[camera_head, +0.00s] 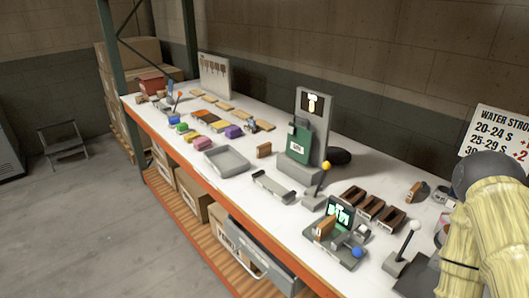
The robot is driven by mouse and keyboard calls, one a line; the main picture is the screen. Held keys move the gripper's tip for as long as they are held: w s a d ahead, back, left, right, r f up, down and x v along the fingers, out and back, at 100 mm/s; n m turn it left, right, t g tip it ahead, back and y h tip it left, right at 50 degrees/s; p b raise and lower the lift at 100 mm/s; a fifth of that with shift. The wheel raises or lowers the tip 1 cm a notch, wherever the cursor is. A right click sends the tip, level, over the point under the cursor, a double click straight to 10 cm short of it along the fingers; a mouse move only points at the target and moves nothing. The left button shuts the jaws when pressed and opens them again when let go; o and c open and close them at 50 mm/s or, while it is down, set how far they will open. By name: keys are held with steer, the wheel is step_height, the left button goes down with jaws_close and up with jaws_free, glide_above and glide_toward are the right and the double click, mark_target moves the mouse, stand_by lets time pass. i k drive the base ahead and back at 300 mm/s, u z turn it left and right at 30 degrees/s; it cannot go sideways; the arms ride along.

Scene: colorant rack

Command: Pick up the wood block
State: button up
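Several wood-coloured blocks are in view, and I cannot tell which one the task means. One small upright wood block (264,151) stands alone on the white tabletop near the middle. Another wood-coloured block (325,228) is tilted on the grey device with a green screen, towards the front right. A third brown block (414,192) stands at the right beside a small dark item. Several flat tan pieces (226,105) lie at the far left end. My arm, in a pale yellow sleeve, fills the right edge. My gripper is not in view.
The white tabletop (240,186) sits on an orange-edged rack. An empty grey tray (226,161), a green device (300,140) on a stand, levers and dark brown holders (371,207) crowd it. Coloured blocks sit further left.

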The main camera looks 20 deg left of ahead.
mark_target(263, 150)
steer(key=u, duration=2.5)
steer(key=i, duration=3.9)
steer(key=z, duration=3.55)
steer(key=i, duration=0.15)
steer(key=z, duration=0.05)
